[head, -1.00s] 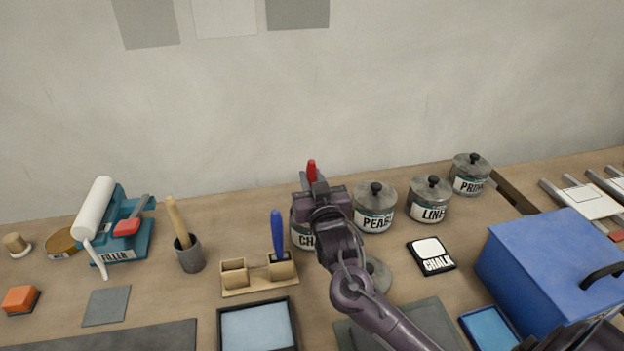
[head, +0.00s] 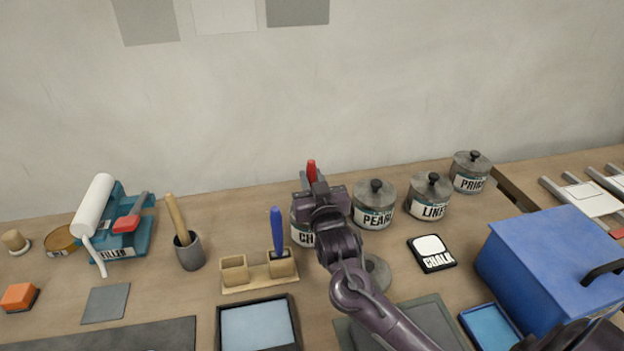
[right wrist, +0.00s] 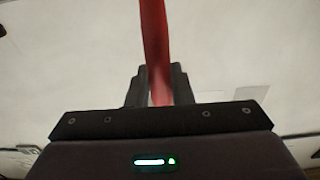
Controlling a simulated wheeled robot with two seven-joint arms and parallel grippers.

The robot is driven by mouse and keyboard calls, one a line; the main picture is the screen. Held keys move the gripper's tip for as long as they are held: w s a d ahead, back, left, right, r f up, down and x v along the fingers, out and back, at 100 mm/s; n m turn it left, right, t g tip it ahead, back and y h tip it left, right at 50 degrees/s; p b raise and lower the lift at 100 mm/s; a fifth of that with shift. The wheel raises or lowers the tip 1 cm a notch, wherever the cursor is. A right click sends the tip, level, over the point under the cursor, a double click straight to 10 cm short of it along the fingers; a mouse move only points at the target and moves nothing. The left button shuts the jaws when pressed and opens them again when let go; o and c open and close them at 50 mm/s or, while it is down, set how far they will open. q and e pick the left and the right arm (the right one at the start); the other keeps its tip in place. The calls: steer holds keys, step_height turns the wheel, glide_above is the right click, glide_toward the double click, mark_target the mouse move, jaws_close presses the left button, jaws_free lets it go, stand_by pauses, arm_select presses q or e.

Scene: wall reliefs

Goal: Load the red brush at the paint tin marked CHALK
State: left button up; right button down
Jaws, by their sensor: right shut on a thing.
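My right gripper (head: 314,185) is over the paint tin whose label shows only "CH" (head: 302,235); the gripper and arm hide most of that tin, its top included. The gripper is shut on the red brush (head: 311,167), whose red handle stands up above the jaws. In the right wrist view the red handle (right wrist: 155,45) rises from between the two fingers (right wrist: 158,88). The brush's bristles are hidden, so I cannot tell whether they touch paint. My left gripper is not in view.
Lidded tins marked PEARL (head: 374,205), LINE (head: 429,197) and one partly reading PRI (head: 470,173) stand to the right. A blue brush (head: 277,230) stands in a wooden holder (head: 234,272).

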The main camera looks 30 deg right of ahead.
mark_target(312, 163)
step_height(312, 163, up, 7)
steer(key=p, duration=0.6)
steer(key=shift+p, duration=0.4)
stand_by(0.7)
